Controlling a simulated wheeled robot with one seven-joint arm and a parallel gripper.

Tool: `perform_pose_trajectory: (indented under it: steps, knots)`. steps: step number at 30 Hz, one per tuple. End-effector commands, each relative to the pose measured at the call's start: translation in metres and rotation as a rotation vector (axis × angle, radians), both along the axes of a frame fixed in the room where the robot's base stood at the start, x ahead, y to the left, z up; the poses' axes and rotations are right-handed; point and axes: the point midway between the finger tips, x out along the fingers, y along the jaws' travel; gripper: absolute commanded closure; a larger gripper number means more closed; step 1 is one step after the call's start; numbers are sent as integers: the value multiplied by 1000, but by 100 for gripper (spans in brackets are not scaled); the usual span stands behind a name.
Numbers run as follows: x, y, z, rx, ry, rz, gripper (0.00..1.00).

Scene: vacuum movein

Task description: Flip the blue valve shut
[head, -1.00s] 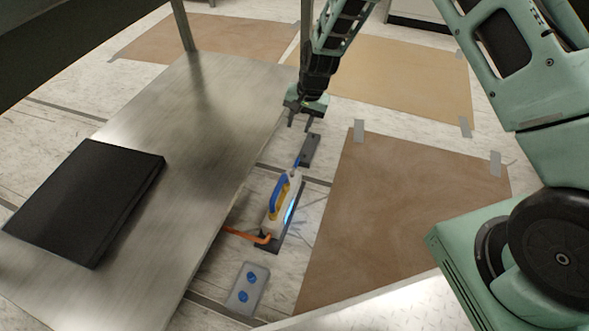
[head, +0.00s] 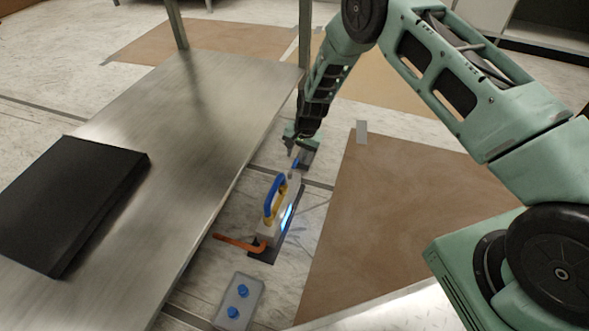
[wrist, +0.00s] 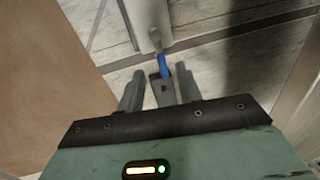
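The small blue valve lever (head: 295,163) sits at the far end of a white-and-grey vacuum unit (head: 280,214), which has a blue and yellow handle. In the wrist view the blue lever (wrist: 163,65) points toward my gripper, ahead of and between its fingers. My gripper (head: 294,151) is low, just beyond the lever in the head view. Its two fingers (wrist: 159,70) are apart with nothing held; whether either touches the lever, I cannot tell. A dark grey block (wrist: 161,88) lies below and between the fingers.
An orange lever (head: 240,243) sticks out left from the unit's near end. A grey plate with two blue knobs (head: 238,301) lies nearer. A metal table (head: 190,140) bearing a black slab (head: 70,205) stands left. A brown floor sheet (head: 410,210) lies flat at right.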

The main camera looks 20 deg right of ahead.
Motion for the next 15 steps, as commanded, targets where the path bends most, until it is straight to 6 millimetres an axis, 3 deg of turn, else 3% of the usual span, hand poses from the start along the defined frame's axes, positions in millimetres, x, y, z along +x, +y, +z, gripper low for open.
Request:
perform_pose_trajectory:
  steps: [1,6,15]
  knots:
    - [1,2,-17,0,1,1,65]
    - [4,6,-41,0,0,0,65]
    - [7,9,-54,0,0,-1,65]
